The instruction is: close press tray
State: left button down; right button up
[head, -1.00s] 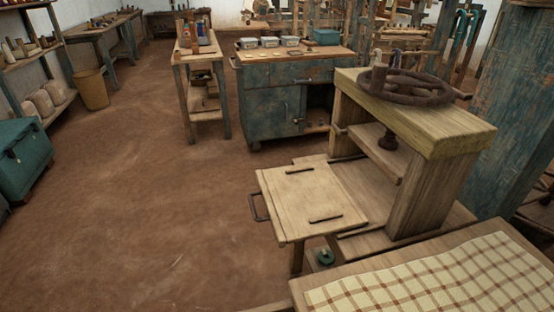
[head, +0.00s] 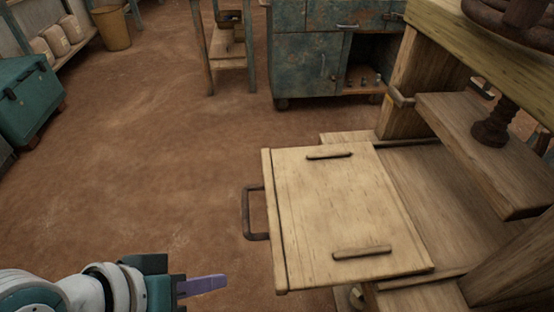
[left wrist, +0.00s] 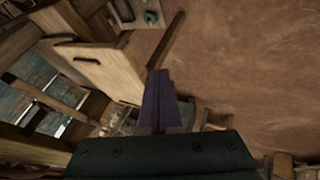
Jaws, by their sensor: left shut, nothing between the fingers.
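The press tray (head: 325,215) is a pale wooden board with two dark rails on top. It sticks out to the left from the wooden press (head: 440,190). Its dark metal handle (head: 254,213) is on its left edge. My left gripper (head: 222,281) is at the lower left of the head view, below and left of the handle and apart from it. Its purple fingers are shut and empty. In the left wrist view the fingers (left wrist: 158,100) point toward the tray (left wrist: 105,68), which looks tilted there. My right gripper is not in view.
A worn blue cabinet (head: 300,60) and a small wooden stand (head: 228,48) are at the back. A teal chest (head: 28,98) and a tan bucket (head: 112,28) are at the left. The brown floor (head: 150,150) left of the tray is clear.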

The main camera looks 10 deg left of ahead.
pick_arm(q)
jog(key=w+d+f+b, duration=0.1)
jog(key=w+d+f, duration=0.2)
jog(key=d+f, duration=0.1)
jog(key=shift+w+d+b, duration=0.3)
jog(key=shift+w+d, duration=0.1)
jog(key=shift+d, duration=0.4)
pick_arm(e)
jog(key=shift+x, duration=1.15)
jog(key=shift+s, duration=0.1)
